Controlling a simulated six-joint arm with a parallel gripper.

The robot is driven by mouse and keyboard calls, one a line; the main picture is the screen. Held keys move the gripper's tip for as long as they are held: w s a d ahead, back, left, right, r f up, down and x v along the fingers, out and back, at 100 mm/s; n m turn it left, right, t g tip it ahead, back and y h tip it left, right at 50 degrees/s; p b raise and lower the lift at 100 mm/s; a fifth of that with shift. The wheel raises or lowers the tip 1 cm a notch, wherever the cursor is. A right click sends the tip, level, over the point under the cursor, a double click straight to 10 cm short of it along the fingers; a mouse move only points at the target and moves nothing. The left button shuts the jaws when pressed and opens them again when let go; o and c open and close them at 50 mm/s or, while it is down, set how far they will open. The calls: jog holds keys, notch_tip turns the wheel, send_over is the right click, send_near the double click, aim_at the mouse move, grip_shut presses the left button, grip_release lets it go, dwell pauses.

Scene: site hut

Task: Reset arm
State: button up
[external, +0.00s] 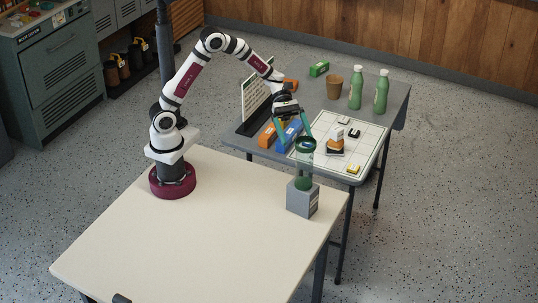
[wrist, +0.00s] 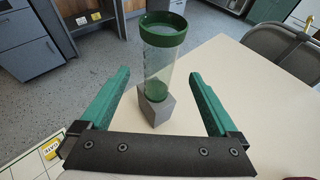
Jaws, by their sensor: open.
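My gripper (wrist: 158,98) is open, with its two green fingers spread wide and nothing between them in contact. In the external view my gripper (external: 293,133) hangs from the arm near the border of the two tables. A clear tube with a green rim (wrist: 160,60) stands upright in a grey block (wrist: 156,108) beyond the fingertips. In the external view the tube (external: 304,165) and its grey block (external: 303,198) stand at the right corner of the cream table (external: 200,245). The fingers overlap the tube's top in that view; I cannot tell whether they touch it.
The grey table (external: 400,98) behind holds a white grid board (external: 370,140) with small blocks, two green bottles (external: 368,88), a brown cup (external: 334,86), a green box (external: 319,69), an upright white panel (external: 256,98), and blue and orange boxes. The cream table is mostly clear.

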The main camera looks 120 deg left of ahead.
jog(key=s+d+r+m+g+y, duration=0.1)
jog(key=s+d+m+g+y, duration=0.2)
jog(key=s+d+m+g, duration=0.95)
jog(key=s+f+m+t+y, duration=0.1)
jog(key=s+m+y, duration=0.6)
jog(key=s+m, duration=0.7)
jog(key=m+t, duration=0.1)
jog(key=m, duration=0.3)
jog(key=shift+s+y, duration=0.15)
jog(key=shift+y, duration=0.15)
jog(key=shift+a+f+m, duration=0.1)
jog(key=shift+m, duration=0.15)
